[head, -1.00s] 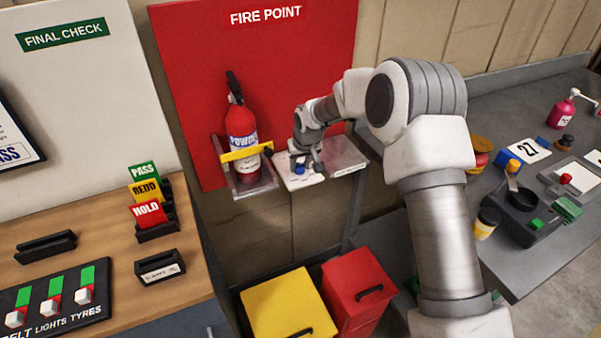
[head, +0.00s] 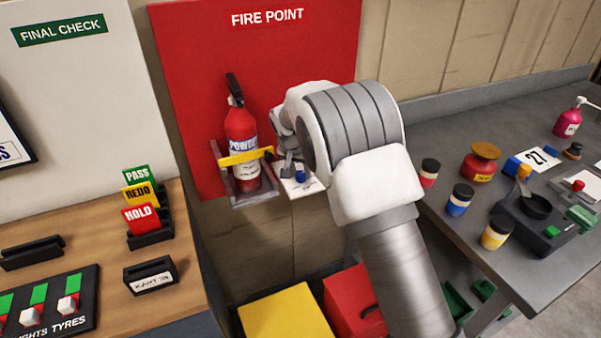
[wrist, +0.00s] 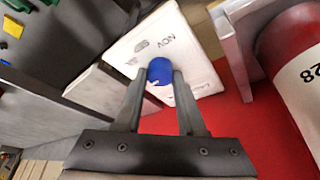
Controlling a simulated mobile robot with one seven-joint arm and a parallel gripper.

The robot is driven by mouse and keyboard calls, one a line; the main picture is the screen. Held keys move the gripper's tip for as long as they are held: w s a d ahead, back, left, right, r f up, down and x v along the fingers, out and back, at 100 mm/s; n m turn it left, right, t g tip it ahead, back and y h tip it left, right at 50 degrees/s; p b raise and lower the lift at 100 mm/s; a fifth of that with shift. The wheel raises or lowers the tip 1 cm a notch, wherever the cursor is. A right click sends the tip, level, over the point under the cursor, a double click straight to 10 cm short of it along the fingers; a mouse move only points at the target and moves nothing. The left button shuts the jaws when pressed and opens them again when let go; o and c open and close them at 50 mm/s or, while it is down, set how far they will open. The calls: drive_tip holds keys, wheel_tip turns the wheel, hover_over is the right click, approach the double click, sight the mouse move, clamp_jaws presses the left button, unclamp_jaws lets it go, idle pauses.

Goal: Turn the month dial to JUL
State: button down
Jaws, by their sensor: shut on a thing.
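The month dial is a white plate (head: 312,188) with a blue knob (head: 301,176), beside the fire extinguisher on the red fire point board. My gripper (head: 291,168) is at the knob, partly hidden by my arm in the head view. In the wrist view the plate (wrist: 205,80) lies tilted, and both fingers (wrist: 158,78) are shut on the blue knob (wrist: 160,70). The letters NOV show on the plate just above the knob. Other small marks are too blurred to read, and my fingers cover part of the plate. I cannot tell which month the knob points to.
The red extinguisher (head: 241,138) stands in its bracket (head: 256,192) close to the left of the plate. A yellow bin (head: 285,315) and a red bin (head: 352,303) are below. A grey bench (head: 440,140) with jars is at right, a wooden counter (head: 180,240) at left.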

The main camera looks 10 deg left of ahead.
idle(0.4)
drive_tip(key=c, duration=0.5)
unclamp_jaws()
drive_tip(key=shift+r, duration=0.1)
drive_tip(key=p+v, duration=0.1)
drive_tip(key=v, duration=1.6)
drive_tip(key=shift+r, duration=0.15)
